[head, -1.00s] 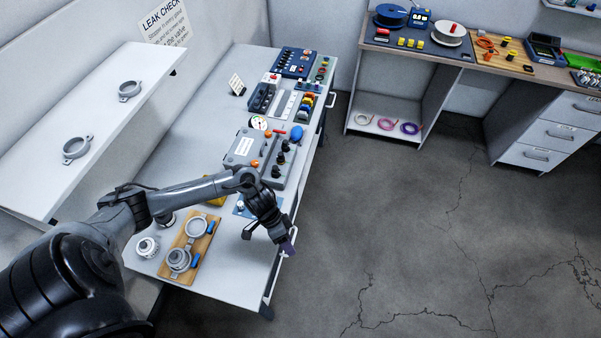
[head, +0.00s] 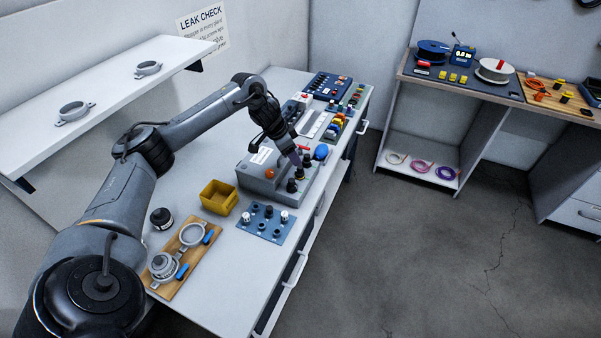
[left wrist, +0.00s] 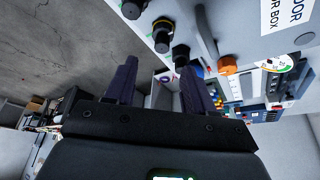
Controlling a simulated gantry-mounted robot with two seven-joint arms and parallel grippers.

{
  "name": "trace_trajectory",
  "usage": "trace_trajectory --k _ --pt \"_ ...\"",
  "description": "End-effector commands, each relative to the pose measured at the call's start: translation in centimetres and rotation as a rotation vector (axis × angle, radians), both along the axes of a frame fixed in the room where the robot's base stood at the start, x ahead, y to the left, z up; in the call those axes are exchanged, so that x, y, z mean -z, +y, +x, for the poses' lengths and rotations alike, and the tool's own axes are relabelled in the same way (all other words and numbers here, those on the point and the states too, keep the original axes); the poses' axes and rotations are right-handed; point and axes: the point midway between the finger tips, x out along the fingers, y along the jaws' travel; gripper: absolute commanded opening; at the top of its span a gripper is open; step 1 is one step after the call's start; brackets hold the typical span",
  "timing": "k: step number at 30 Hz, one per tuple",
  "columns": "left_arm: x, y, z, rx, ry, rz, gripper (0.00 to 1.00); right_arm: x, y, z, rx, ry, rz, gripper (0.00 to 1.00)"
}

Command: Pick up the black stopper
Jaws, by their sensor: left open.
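Several black plug-like pieces (head: 291,186) stand in a row along the right side of the grey sensor box (head: 262,184); I cannot tell which is the black stopper. In the left wrist view, black pieces (left wrist: 160,32) show at the top on the grey box, one of them (left wrist: 180,54) just beyond the gap between the fingers. My left gripper (head: 292,157) is over the box's far right part, close to the farther black pieces and partly hiding them. In the left wrist view its two dark purple fingers (left wrist: 158,88) are apart with nothing held between them. My right gripper is out of view.
A blue panel (head: 253,228) with white and dark small parts lies in front of the box. A yellow bin (head: 219,197) and a wooden board (head: 168,290) with metal rings are nearer. An orange knob (left wrist: 228,65) and a gauge (left wrist: 275,80) are close to my left fingers.

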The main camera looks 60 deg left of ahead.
Motion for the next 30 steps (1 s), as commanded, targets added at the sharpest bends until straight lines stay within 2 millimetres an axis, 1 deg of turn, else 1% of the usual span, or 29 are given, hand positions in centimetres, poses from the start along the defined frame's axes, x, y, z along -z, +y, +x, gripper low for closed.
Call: trace_trajectory --k 1,3,8,11,19,24,30 --pt "0.7 -0.1 0.2 0.000 0.001 -0.002 0.54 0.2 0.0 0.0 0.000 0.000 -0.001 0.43" --pt "1.2 -0.1 0.4 0.000 0.001 -0.002 0.54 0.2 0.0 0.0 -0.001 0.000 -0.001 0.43" --pt "1.9 -0.1 0.7 -0.001 0.000 0.000 0.54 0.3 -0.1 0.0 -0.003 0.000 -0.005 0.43" --pt "2.7 -0.2 1.0 0.000 0.001 -0.001 0.54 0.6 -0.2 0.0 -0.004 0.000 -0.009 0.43" --pt "5.9 -0.2 2.2 -0.001 0.002 -0.001 0.54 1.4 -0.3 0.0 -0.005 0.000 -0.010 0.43" --pt "6.6 -0.2 2.5 0.000 0.000 0.000 0.54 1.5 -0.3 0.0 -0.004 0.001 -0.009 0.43" --pt "6.6 -0.2 2.5 0.000 0.001 0.000 0.54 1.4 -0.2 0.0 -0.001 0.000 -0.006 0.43"
